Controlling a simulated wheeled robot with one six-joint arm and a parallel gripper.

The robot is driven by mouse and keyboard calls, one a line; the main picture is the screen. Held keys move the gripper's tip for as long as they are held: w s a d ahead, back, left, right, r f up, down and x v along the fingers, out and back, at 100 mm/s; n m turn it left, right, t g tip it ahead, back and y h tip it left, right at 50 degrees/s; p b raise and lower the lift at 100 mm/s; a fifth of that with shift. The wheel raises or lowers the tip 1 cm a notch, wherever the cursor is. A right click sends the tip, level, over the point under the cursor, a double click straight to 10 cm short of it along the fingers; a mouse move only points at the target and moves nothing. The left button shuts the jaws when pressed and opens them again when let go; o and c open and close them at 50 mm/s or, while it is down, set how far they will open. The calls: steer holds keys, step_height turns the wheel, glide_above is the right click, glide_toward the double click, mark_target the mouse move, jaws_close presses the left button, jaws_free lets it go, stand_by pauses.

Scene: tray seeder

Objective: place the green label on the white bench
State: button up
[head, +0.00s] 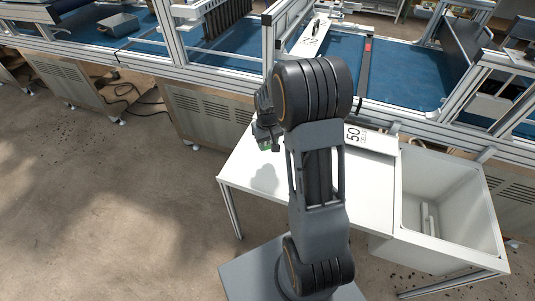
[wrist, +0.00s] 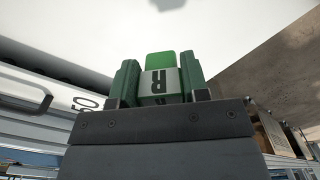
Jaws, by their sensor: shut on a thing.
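My gripper (head: 266,144) is shut on the green label (wrist: 160,62). In the wrist view the label stands between the two green fingers, with a green top and a white lower part marked with a black "R". The white bench (head: 372,198) lies in the middle of the head view. My gripper is above the bench's left part, and a shadow falls on the bench top below it. The gap between the label and the bench top is hard to judge. In the head view the label is small and mostly hidden by the gripper.
A white sink basin (head: 447,205) adjoins the bench on the right. A white box marked "50" (head: 370,139) lies at the bench's back edge. Behind stands the seeder line with blue belts (head: 405,77) and aluminium frames. The bench's front left part is clear.

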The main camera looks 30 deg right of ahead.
steer(key=shift+s+a+f, duration=0.1)
steer(key=shift+s+f, duration=0.15)
steer(key=shift+f, duration=0.15)
steer(key=shift+s+a+f, duration=0.1)
steer(key=shift+s+f, duration=0.05)
steer(key=shift+f, duration=0.75)
steer(key=shift+s+a+f, duration=0.1)
steer(key=shift+s+f, duration=0.05)
steer(key=shift+f, duration=0.75)
steer(key=shift+f+b, duration=0.15)
steer(key=shift+b, duration=0.2)
steer(key=o, duration=1)
steer(key=shift+c, duration=0.2)
step_height(320, 180, up, 12)
steer(key=p, duration=0.2)
steer(key=s+a+r+t, duration=0.1)
steer(key=s+a+r, duration=0.2)
steer(key=s, duration=0.4)
steer(key=s+a+r+t, duration=0.2)
steer(key=s+a+r, duration=0.2)
steer(key=s+a, duration=0.2)
steer(key=shift+s+a+r, duration=0.15)
steer(key=shift+s+a, duration=0.1)
steer(key=shift+s, duration=1)
